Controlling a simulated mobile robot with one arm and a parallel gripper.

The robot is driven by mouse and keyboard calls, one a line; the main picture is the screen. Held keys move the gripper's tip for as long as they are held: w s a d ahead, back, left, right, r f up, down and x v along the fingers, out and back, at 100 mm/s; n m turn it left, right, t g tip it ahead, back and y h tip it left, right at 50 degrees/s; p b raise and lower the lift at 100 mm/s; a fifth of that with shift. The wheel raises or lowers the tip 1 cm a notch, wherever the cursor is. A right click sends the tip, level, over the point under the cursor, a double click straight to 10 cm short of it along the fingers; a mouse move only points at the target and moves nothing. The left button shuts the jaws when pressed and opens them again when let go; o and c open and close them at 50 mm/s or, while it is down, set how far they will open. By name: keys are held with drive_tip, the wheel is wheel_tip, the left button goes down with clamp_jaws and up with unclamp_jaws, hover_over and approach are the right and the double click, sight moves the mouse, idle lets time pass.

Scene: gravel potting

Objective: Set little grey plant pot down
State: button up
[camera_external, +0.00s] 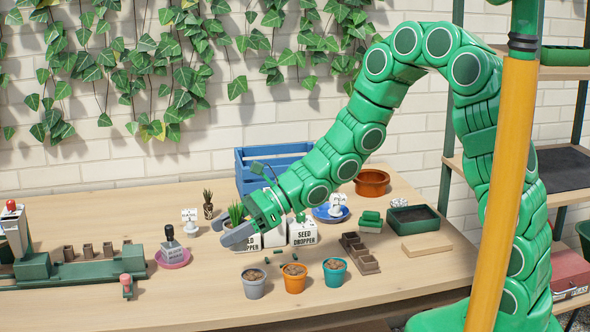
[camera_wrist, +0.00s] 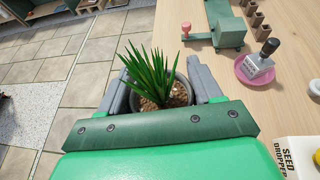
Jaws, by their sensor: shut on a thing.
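The little grey plant pot (camera_wrist: 191,90) holds brown gravel and a spiky green plant (camera_wrist: 155,80). In the wrist view it sits between the two grey fingers of my gripper (camera_wrist: 160,92), which is shut on it. The dark green palm edge hides the pot's lower part. In the external view my gripper (camera_external: 236,234) is over the middle of the table (camera_external: 130,205), left of the seed dropper boxes. The plant's leaves (camera_external: 236,212) show above the fingers there, but the pot is mostly hidden. Its height above the table is hard to tell.
Grey (camera_external: 254,290), orange (camera_external: 294,284) and teal (camera_external: 335,278) filled pots stand at the front. Seed dropper boxes (camera_external: 302,233) are just right of my gripper. A pink saucer (camera_external: 173,263) with a labelled bottle is left. Between saucer and grey pot the table is clear.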

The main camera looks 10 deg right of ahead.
drive_tip(key=s+a, duration=0.4)
drive_tip(key=s, duration=0.2)
drive_tip(key=w+a+f, duration=0.2)
drive_tip(key=a+f, duration=0.1)
drive_tip(key=w+a+f, duration=0.2)
drive_tip(key=a+f, duration=0.1)
drive_tip(key=a, duration=0.1)
drive_tip(key=w+a+f, duration=0.2)
drive_tip(key=a, duration=0.2)
drive_tip(key=shift+w+a+f, duration=0.2)
drive_tip(key=shift+f, duration=0.2)
drive_tip(key=shift+w+a+f, duration=0.35)
drive_tip(key=shift+a+f, duration=0.15)
drive_tip(key=shift+f, duration=0.15)
drive_tip(key=shift+f+g, duration=0.3)
drive_tip(key=shift+f, duration=1.1)
drive_tip(key=shift+f, duration=0.15)
drive_tip(key=o, duration=1.1)
drive_tip(key=shift+o, duration=0.2)
